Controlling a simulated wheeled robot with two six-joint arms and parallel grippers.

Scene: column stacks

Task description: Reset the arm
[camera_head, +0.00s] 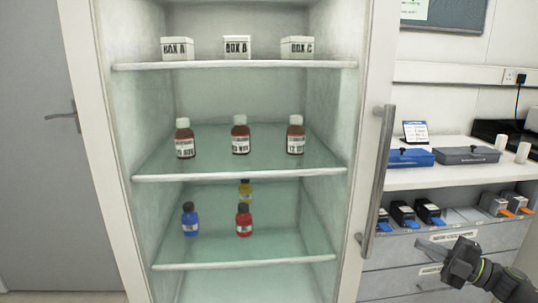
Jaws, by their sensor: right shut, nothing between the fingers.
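My right gripper (430,249) is at the lower right, in front of the grey drawers. It is shut and empty, with its fingers pointing left, to the right of the cabinet's door handle. My right arm comes in from the lower right corner. My left gripper is not in view.
An open-fronted cabinet has shelves (240,177) with boxes (237,47), brown bottles (240,135) and blue (190,221), yellow (245,192) and red (244,221) bottles. Its vertical handle (379,180) stands left of my gripper. A counter (450,178) holds a blue case (411,158) and a grey case (467,155).

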